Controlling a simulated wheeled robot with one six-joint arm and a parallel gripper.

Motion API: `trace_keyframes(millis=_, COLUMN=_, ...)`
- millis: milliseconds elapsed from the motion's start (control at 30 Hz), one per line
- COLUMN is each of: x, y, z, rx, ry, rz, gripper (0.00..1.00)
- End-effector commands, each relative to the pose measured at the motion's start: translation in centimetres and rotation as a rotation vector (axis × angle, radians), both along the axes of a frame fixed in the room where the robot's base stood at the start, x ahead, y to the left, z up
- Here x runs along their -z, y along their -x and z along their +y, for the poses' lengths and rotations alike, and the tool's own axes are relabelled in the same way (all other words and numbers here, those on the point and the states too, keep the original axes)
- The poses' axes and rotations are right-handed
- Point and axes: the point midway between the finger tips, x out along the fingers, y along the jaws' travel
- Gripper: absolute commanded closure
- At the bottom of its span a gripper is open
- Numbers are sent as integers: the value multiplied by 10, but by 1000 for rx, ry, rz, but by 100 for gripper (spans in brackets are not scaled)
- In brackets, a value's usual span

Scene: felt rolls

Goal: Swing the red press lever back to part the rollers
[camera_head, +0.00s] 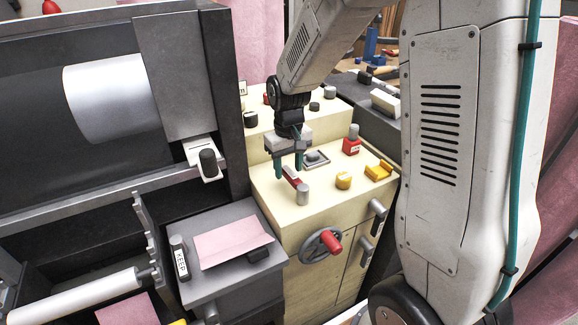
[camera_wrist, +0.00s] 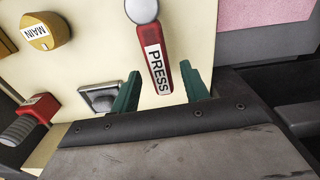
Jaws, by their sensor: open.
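The red press lever (camera_wrist: 155,60) shows in the wrist view with a white PRESS label and a round grey end at the top. In the head view the lever (camera_head: 293,180) lies on the cream cabinet top, beside a short grey cylinder (camera_head: 302,194). My gripper (camera_head: 288,172) is directly above the lever, pointing down. In the wrist view my gripper (camera_wrist: 163,75) is open, its green fingers on either side of the lever's free end, with gaps visible on both sides. Its height above the lever is hard to tell. The rollers' gap is not clearly seen.
A yellow MAIN knob (camera_wrist: 46,35) and a red switch (camera_wrist: 33,108) are on the same panel. A red-handled handwheel (camera_head: 322,244) is on the cabinet front. Pink felt (camera_head: 232,241) lies on a grey block left of it. A white roll (camera_head: 112,98) sits at left.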

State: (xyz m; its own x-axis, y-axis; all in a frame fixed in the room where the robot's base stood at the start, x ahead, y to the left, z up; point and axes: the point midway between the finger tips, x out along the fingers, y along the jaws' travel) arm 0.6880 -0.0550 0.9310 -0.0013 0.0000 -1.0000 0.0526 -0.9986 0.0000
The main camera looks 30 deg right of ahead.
Motion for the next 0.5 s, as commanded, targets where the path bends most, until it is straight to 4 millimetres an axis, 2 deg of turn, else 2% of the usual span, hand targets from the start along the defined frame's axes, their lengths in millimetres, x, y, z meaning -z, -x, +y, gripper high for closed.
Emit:
trace_keyframes(millis=300, x=-51, y=-1, z=0, rx=0, ry=1, rz=-6, gripper=55)
trace_keyframes(millis=500, x=-72, y=-1, z=0, rx=0, ry=0, rz=-3, gripper=55)
